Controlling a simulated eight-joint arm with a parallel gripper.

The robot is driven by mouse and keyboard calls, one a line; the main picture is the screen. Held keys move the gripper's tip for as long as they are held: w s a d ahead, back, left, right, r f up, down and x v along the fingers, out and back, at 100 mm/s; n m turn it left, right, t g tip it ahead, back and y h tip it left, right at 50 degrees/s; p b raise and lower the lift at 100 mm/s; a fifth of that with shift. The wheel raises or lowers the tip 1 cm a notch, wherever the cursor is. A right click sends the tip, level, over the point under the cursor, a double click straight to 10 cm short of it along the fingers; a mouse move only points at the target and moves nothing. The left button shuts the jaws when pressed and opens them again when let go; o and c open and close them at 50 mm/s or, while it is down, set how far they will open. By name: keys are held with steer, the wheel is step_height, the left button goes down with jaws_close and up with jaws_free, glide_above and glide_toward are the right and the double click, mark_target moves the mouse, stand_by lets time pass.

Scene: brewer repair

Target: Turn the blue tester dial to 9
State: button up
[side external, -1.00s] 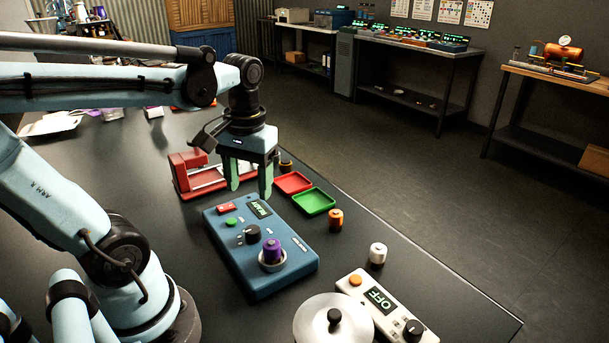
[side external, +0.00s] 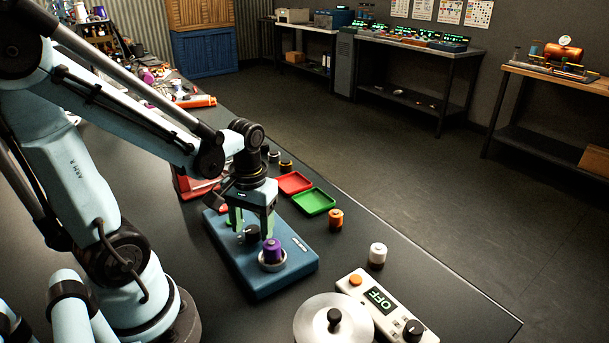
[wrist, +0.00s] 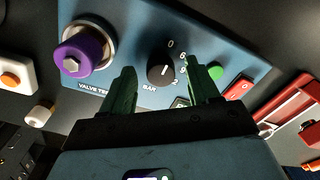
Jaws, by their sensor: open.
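The blue tester (side external: 237,262) lies on the dark bench in the side view; its blue top also shows in the wrist view (wrist: 215,32). Its dial is a black knob (wrist: 161,71) with a white pointer line and printed numbers at its right, marked BAR. My gripper (side external: 250,228) is open above the tester, with its green fingers down around the dial. In the wrist view the fingers (wrist: 158,82) stand on either side of the knob; I cannot tell whether they touch it. The tester's display is mostly hidden by my gripper.
A purple valve (side external: 272,252) stands in a ring on the tester, close to the dial. A green tray (side external: 314,202), a red tray (side external: 294,183) and an orange-topped part (side external: 336,219) are to the right. A white box reading OFF (side external: 365,285) is in front.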

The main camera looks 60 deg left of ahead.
steer(key=shift+f, duration=0.2)
steer(key=c, duration=1)
